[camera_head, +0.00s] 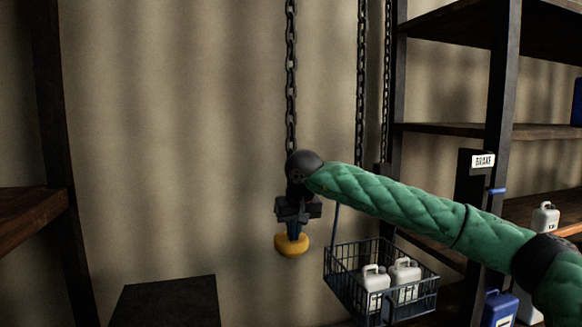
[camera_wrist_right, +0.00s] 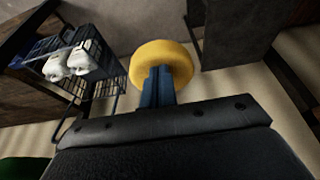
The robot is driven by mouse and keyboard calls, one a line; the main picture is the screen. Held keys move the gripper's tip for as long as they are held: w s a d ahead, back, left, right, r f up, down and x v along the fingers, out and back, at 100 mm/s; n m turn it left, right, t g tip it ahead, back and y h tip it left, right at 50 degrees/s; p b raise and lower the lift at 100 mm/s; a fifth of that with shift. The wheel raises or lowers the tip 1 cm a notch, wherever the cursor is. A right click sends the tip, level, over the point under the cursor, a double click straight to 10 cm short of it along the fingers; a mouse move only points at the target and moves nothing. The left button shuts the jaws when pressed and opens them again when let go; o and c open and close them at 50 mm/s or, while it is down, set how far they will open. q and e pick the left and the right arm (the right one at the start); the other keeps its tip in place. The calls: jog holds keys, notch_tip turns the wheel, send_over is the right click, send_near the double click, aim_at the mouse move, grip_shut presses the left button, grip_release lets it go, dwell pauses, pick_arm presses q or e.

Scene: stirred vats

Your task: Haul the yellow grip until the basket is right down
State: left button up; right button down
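The yellow grip (camera_head: 291,246) is a rounded, ring-like piece in line with a hanging chain (camera_head: 291,80). My right gripper (camera_head: 291,232) points down at it, its blue fingers close together on its near side. In the right wrist view the fingertips (camera_wrist_right: 157,75) overlap the yellow grip (camera_wrist_right: 178,55) and look shut on it; the exact contact is hidden. The wire basket (camera_head: 345,290) hangs to the right of the grip, below my forearm, with white jugs in it. It also shows in the wrist view (camera_wrist_right: 90,78). My left gripper is not in view.
Two more chains (camera_head: 361,90) hang beside a dark shelf rack (camera_head: 497,120) on the right. The rack holds white and blue containers and a sign (camera_head: 483,161). A dark box (camera_head: 165,300) stands at lower left. A wooden shelf (camera_head: 30,215) is at far left.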

jog(key=shift+r+p, duration=0.85)
jog(key=shift+r, duration=1.8)
notch_tip(320, 180, up, 5)
jog(key=shift+p, duration=0.9)
